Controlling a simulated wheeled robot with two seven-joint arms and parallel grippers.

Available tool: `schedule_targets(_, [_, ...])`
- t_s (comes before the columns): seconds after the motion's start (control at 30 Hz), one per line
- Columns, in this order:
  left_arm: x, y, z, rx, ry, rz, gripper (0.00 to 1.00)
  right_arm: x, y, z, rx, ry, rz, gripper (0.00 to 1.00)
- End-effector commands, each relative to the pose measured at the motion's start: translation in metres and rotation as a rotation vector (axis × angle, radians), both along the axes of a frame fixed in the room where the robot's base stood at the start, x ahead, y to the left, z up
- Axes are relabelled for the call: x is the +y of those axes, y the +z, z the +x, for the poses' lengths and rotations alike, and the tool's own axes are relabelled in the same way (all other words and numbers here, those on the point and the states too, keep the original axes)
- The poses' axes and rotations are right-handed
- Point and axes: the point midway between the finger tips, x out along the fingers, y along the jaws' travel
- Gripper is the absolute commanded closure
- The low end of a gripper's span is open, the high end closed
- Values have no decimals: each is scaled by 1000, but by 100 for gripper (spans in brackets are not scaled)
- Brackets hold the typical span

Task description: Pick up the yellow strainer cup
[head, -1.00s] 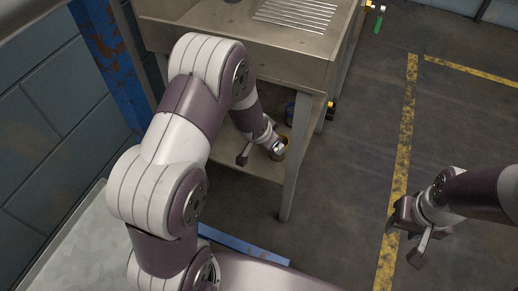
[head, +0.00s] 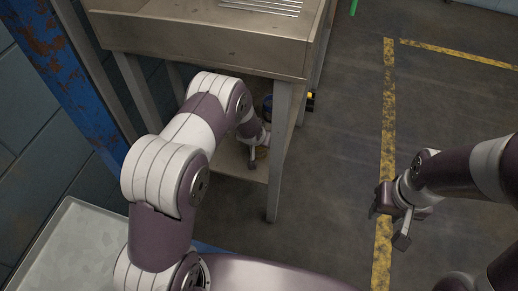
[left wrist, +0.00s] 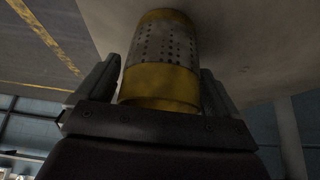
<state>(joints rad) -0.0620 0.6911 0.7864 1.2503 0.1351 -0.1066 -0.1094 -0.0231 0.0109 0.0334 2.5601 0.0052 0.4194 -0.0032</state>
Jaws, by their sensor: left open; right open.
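The yellow strainer cup (left wrist: 160,84) has yellow bands at both ends and a grey perforated middle. In the left wrist view it stands between the two fingers of my left gripper (left wrist: 158,92). The fingers are open, one on each side, and a small gap shows by the right finger. My right gripper (head: 388,225) is open and empty over the floor at the right.
The cup is under a metal table (head: 200,42), on its lower shelf (head: 232,160). A table leg (head: 281,160) stands just right of my left gripper. Floor with yellow lines (head: 387,120) is open at the right.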

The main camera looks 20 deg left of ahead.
Motion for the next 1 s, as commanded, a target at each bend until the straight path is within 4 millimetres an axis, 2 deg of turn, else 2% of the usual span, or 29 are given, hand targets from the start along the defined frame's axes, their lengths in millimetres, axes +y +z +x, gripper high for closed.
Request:
schedule_targets(0.07, [0,2,0,-1,0,0,6,0,1,0,-1,0,0,57])
schedule_targets(0.1, [0,2,0,-1,0,0,9,0,1,0,-1,0,0,57])
schedule_targets(0.27, [0,2,0,-1,-1,0,61,0,1,0,-1,0,0,57])
schedule_targets(0.57, [0,4,0,-1,-1,0,63,0,3,0,-1,0,0,57])
schedule_targets(0.77, [0,24,0,-2,-1,0,63,0,19,0,-1,0,0,57])
schedule_targets(0.87, [1,21,-21,1,0,1,63,0,22,0,0,0,0,57])
schedule_targets(1.0, [2,24,-61,4,-2,0,63,0,39,0,0,0,0,57])
